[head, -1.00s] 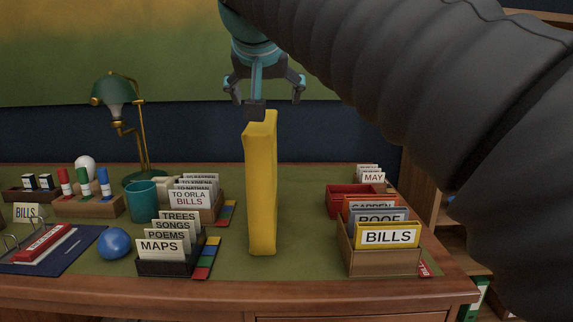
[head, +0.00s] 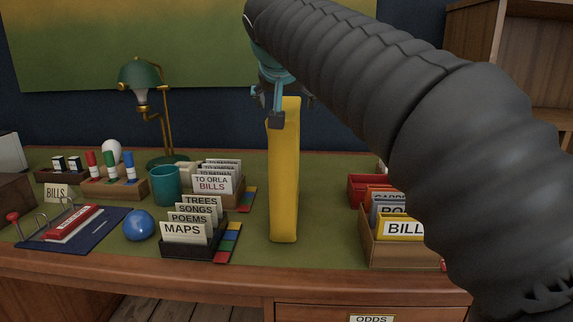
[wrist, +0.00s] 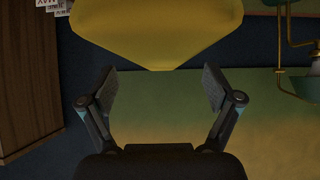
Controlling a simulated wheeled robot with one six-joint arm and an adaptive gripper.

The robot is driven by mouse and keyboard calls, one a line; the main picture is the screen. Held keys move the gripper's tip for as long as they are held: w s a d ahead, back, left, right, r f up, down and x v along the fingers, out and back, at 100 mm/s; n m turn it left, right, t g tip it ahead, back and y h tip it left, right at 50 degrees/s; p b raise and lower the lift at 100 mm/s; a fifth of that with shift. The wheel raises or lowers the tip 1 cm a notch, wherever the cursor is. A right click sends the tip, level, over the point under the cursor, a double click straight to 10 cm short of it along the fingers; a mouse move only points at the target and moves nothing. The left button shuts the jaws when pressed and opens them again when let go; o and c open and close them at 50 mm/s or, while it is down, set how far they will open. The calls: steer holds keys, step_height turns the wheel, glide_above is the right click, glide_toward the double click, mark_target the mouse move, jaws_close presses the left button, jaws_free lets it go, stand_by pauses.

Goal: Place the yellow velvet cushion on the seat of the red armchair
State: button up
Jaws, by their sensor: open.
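The yellow cushion (head: 285,185) stands upright on its edge on the green desk top, seen narrow side on in the head view. In the wrist view its broad yellow face (wrist: 157,28) fills the top middle, just beyond the fingertips. My gripper (head: 281,104) is at the cushion's upper end, partly overlapped with it. In the wrist view my gripper (wrist: 158,88) is open, with nothing between its fingers. Whether a finger touches the cushion I cannot tell. No red armchair is in view.
The desk (head: 330,225) holds a card box marked MAPS (head: 190,240) and a blue ball (head: 139,225) left of the cushion, and a BILLS card box (head: 390,250) to the right. A green lamp (head: 139,73) stands behind. Bare green surface flanks the cushion.

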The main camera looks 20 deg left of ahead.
mark_target(286, 106)
steer(key=x, duration=0.3)
steer(key=shift+w+a+f, duration=0.1)
steer(key=shift+w+f, duration=0.1)
steer(key=shift+w, duration=0.15)
jaws_close()
steer(key=shift+r, duration=0.1)
